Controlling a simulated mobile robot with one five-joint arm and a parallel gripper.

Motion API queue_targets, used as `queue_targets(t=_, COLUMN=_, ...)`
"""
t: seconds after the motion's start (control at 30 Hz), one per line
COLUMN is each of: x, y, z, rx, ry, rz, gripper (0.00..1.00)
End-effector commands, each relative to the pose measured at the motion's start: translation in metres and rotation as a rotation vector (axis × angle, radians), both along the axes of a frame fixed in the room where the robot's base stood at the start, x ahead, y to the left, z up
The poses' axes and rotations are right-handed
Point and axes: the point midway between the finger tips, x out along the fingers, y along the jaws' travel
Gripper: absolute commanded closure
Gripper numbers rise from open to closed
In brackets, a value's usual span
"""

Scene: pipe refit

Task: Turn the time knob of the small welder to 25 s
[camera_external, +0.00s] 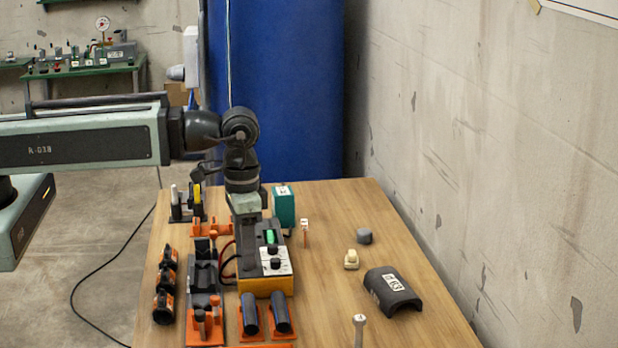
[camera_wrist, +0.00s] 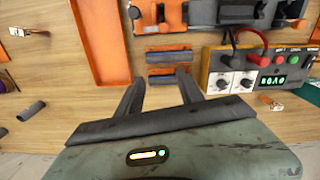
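The small welder (camera_external: 266,287) is an orange box with a dark top and a white panel. Two black knobs (camera_external: 275,264) sit on the panel, with a green display (camera_external: 271,237) beyond them. In the wrist view the welder (camera_wrist: 205,70) is right of my fingers, with a left knob (camera_wrist: 222,84) and a right knob (camera_wrist: 246,83) beside the green-lit display (camera_wrist: 272,79). Labels and digits are too small to read, so I cannot tell which is the time knob. My gripper (camera_wrist: 160,78) is open and empty, apart from the knobs. Its palm (camera_external: 245,203) shows above the bench in the external view.
Dark pipe pieces in orange holders (camera_external: 250,314) stand in front of the welder. A black and orange fixture (camera_external: 204,300) is left of it. A dark half-shell (camera_external: 392,290) lies right. Red and black cables (camera_wrist: 262,42) rise near the panel. The bench's right side has free room.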

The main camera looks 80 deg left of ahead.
Motion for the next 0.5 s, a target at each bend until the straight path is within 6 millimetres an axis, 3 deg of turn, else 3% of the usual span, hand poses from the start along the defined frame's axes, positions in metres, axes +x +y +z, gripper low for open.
queue_targets(t=0.27, x=0.029, y=0.009, z=-0.003, rx=0.000, ry=0.000, rz=0.970, gripper=0.56)
queue_targets(t=0.5, x=0.065, y=0.065, z=-0.015, rx=0.000, ry=0.000, rz=1.784, gripper=0.56)
